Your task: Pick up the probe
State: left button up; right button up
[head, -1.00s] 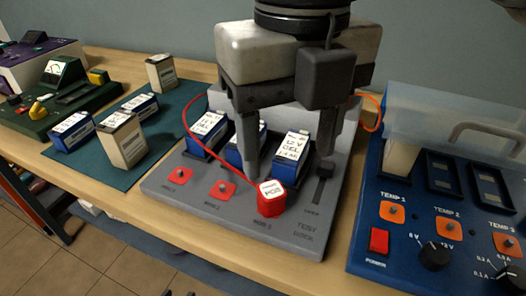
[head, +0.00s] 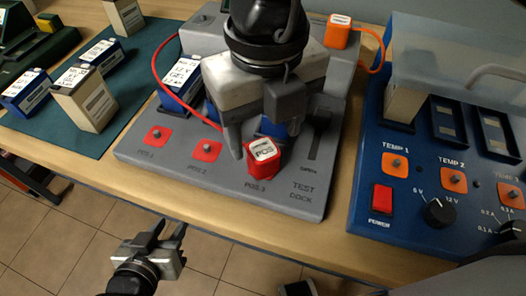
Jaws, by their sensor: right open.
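The red probe (head: 263,160), a block with a white label reading POS, stands at the front of the grey test dock (head: 225,190), by POS 3. A red cable (head: 158,68) arcs on the dock's left side. My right gripper (head: 266,138) is open over the dock, pointing down. Its left finger is beside the probe's left edge; its right finger is up and right of it. Whether the probe is between the fingers in depth, I cannot tell. My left gripper (head: 172,228) is low in front of the bench, its fingers apart and empty.
Batteries in the dock are partly hidden by my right gripper. An orange block (head: 339,30) with an orange cable sits at the dock's back right. A blue test unit (head: 375,222) stands right. Several batteries, including a beige one (head: 86,98), stand on the green mat (head: 135,78).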

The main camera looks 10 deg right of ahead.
aim_at(263, 148)
notch_tip(263, 148, down, 5)
jog(key=shift+w+a+r, duration=0.1)
jog(key=c, duration=1.2)
jog(key=shift+o, duration=0.2)
jog(key=shift+r, duration=0.15)
